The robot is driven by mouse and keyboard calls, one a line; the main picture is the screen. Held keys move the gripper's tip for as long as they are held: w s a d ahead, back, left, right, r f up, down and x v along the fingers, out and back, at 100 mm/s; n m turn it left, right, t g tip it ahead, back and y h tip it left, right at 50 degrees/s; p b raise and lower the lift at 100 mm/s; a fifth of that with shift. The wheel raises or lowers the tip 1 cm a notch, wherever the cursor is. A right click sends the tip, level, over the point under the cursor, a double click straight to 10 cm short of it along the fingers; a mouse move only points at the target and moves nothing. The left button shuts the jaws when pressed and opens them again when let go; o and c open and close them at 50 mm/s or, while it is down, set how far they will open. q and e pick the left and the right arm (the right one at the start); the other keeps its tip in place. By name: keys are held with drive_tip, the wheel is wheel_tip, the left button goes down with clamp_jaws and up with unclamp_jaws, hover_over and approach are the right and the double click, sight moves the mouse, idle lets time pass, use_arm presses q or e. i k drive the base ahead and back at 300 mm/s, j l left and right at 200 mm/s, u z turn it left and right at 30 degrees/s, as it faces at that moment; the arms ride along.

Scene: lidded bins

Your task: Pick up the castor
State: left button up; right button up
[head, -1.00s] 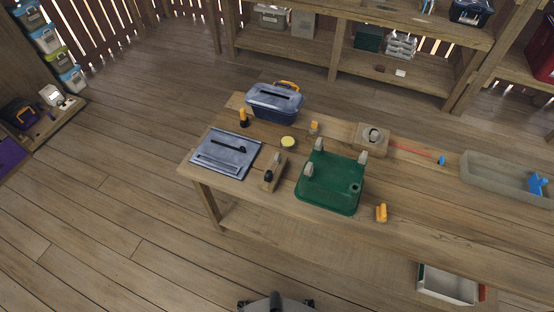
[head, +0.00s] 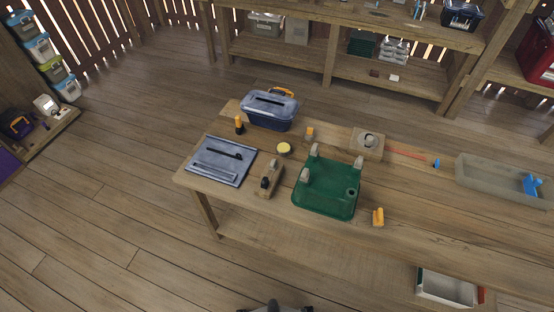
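A green upturned bin or base (head: 325,196) lies on the wooden workbench (head: 440,227). Three grey castor-like pieces stand up from its corners: one at the back left (head: 314,150), one at the back right (head: 359,162) and one at the front left (head: 305,174). Its front right corner shows a bare round socket (head: 350,193). A grey rounded part, possibly a castor (head: 370,140), sits on a pale wooden block (head: 360,152) behind the green base. Neither of my grippers is in view.
A blue toolbox (head: 268,115), a flat grey-blue lid (head: 220,161), a wooden hand plane (head: 268,181), a yellow-topped tin (head: 284,149) and orange-handled tools (head: 378,216) stand around the base. A long grey tray (head: 500,184) lies at right. Floor in front is clear.

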sight(274, 164)
drive_tip(key=i+j+u, duration=0.1)
drive_tip(key=j, duration=0.3)
drive_tip(key=i+j+u, duration=0.1)
drive_tip(key=i+j, duration=0.2)
drive_tip(key=j, duration=0.15)
drive_tip(key=i+j, duration=0.2)
drive_tip(key=j, duration=0.15)
drive_tip(key=j+u, duration=0.05)
